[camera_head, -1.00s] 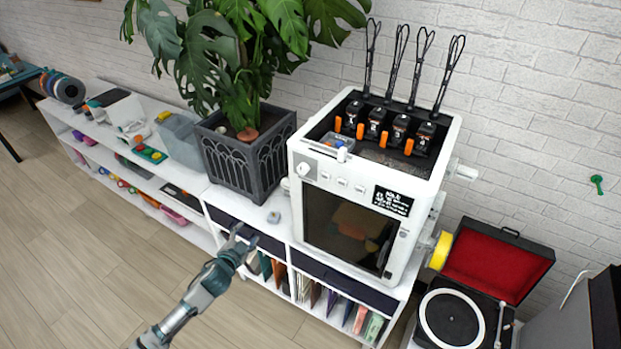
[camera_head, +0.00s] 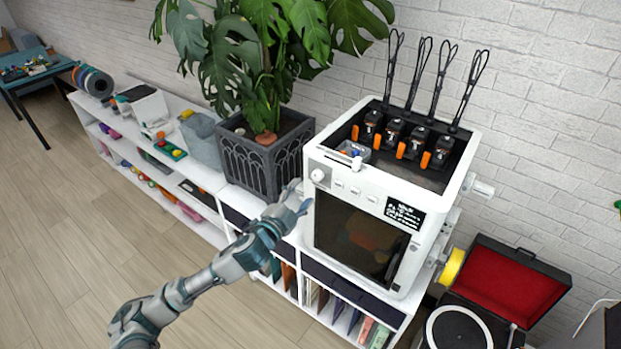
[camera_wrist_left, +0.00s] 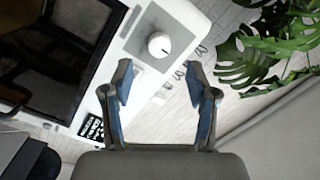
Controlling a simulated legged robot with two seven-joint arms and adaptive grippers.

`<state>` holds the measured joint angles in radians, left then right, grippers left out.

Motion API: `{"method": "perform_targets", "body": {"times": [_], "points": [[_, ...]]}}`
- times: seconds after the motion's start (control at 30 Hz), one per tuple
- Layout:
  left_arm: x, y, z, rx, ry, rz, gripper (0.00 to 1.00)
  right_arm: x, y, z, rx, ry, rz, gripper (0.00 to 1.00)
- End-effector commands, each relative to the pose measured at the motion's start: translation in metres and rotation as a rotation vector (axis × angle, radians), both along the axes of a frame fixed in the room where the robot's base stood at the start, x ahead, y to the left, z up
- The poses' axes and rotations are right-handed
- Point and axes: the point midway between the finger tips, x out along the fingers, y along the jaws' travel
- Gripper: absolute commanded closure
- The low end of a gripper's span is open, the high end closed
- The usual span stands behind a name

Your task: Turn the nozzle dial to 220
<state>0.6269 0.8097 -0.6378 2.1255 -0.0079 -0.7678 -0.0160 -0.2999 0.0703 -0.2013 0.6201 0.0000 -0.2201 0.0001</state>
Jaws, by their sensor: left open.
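The nozzle dial (camera_head: 318,176) is a round white knob on a grey plate at the upper left of the white 3D printer's front (camera_head: 422,228). In the left wrist view the dial (camera_wrist_left: 159,45) shows a short dark mark on its face, beyond the fingertips; its numbers cannot be read. My left gripper (camera_head: 299,197) is just below and left of the dial in the head view, apart from it. In the wrist view its two fingers (camera_wrist_left: 158,83) are spread with nothing between them. My right gripper is not in view.
A plant in a dark grey planter (camera_head: 245,165) stands close to the printer's left side. The white shelf (camera_head: 214,180) runs left with bins and tools. A record player (camera_head: 465,325) with a red-lined lid sits at the right.

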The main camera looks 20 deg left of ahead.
Motion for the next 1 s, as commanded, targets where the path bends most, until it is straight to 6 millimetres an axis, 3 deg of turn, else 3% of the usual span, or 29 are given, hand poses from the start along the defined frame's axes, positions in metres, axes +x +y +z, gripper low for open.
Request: {"method": "perform_targets", "body": {"times": [0.1,0.3,0.7,0.73,0.93,0.97,1.0], "points": [[0.025,-0.007,0.003,-0.002,-0.001,0.000,0.42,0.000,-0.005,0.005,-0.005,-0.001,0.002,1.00],[0.053,-0.010,0.000,-0.003,-0.001,0.001,0.42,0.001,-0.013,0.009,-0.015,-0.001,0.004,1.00],[0.062,-0.012,-0.001,-0.002,0.000,0.001,0.42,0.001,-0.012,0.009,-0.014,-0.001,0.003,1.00],[0.062,-0.012,-0.001,-0.002,0.000,0.001,0.44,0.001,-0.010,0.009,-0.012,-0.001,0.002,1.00],[0.062,-0.015,0.000,-0.001,-0.001,0.000,0.94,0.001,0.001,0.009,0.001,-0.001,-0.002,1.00],[0.062,-0.015,0.000,-0.001,-0.002,-0.001,1.00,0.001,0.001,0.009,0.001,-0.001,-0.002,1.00],[0.062,-0.015,0.000,-0.001,-0.002,-0.001,1.00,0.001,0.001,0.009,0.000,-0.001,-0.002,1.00]]}}
